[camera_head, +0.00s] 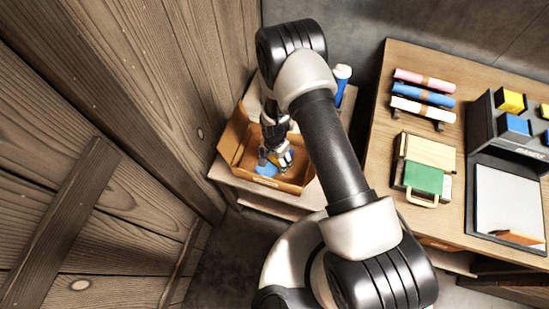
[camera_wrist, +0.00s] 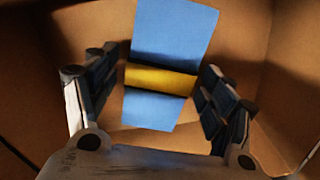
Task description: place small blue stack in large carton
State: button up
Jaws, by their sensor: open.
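The large carton (camera_head: 236,140) is an open brown cardboard box with its flaps up, on a low wooden table at the left. The small blue stack (camera_head: 266,169) is inside it; in the wrist view the stack (camera_wrist: 165,35) is blue with a yellow band across its middle. My gripper (camera_head: 275,158) is down inside the carton, pointing at the stack. In the wrist view its fingers (camera_wrist: 160,100) are spread apart, one on each side of the stack, with gaps visible between. Carton walls surround both. Whether the stack touches the carton floor is hard to tell.
A plank wall (camera_head: 150,90) rises close to the carton's left. Behind my arm stands a blue-and-white bottle (camera_head: 342,82). The wooden desk (camera_head: 400,58) at right holds rolls on a rack (camera_head: 424,87), a green-and-tan box (camera_head: 424,178) and a grey sorter (camera_head: 484,125) with coloured blocks.

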notch_tip(320, 180, up, 12)
jog(key=p, duration=0.4)
notch_tip(320, 180, up, 16)
jog(key=n+t, duration=0.1)
jog(key=n, duration=0.1)
send_over(275, 160)
jog(key=w+d, duration=0.2)
jog(key=w, duration=0.1)
jog(key=s+d+r+n+t, duration=0.1)
jog(key=s+d+r, duration=0.1)
jog(key=r, duration=0.5)
jog(key=s+d+r+n, duration=0.1)
jog(key=s+d+r, duration=0.1)
jog(key=r, duration=0.5)
jog(key=s+d+r+n+t, duration=0.1)
jog(key=s+d+r+n, duration=0.1)
jog(key=s+r, duration=0.4)
jog(key=s+d+r+n+t, duration=0.1)
jog(key=s+d+r+n, duration=0.1)
jog(key=s+d+r, duration=0.2)
jog(key=s+r, duration=0.3)
jog(key=s, duration=0.5)
jog(key=shift+s+d+t, duration=0.25)
jog(key=shift+s+t, duration=0.05)
jog(key=shift+s, duration=0.05)
jog(key=shift+r, duration=0.1)
